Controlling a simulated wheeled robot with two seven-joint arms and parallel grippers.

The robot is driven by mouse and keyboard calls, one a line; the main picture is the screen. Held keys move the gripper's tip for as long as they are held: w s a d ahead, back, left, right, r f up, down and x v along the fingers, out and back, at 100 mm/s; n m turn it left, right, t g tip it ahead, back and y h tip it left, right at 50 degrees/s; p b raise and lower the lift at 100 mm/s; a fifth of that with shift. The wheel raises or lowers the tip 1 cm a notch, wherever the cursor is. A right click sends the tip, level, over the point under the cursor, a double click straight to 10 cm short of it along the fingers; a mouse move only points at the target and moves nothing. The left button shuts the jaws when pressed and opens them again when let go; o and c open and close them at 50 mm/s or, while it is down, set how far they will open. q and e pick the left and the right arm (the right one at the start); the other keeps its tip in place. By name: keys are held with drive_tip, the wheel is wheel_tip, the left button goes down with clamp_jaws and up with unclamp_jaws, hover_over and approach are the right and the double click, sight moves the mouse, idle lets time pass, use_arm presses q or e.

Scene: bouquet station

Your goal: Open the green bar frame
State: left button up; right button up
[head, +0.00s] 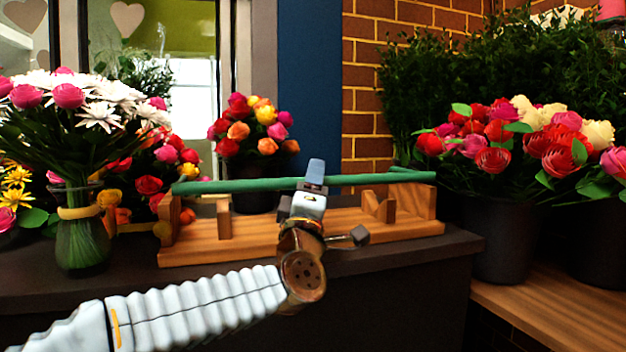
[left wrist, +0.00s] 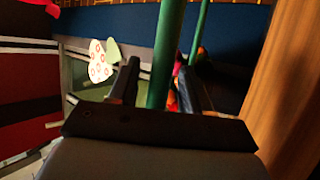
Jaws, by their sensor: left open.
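The green bar frame has a wooden base (head: 255,240) with upright end blocks, on the dark counter in the head view. A green bar (head: 245,185) lies across its top, nearly level. My left gripper (head: 309,190) is at the bar, right of its middle. In the left wrist view the green bar (left wrist: 165,50) runs between the two dark fingers of the left gripper (left wrist: 158,70), which are open around it. A second thin green bar (left wrist: 202,25) runs beside it, outside the fingers. My right gripper is in neither view.
A glass vase (head: 80,235) of white and pink flowers stands close to the frame's left end. A pot of roses (head: 255,130) stands behind the frame. Dark buckets (head: 503,240) of flowers stand at the right. The counter's front edge is close below the frame.

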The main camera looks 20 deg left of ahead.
use_arm(q)
drive_tip(key=shift+c, duration=0.4)
clamp_jaws()
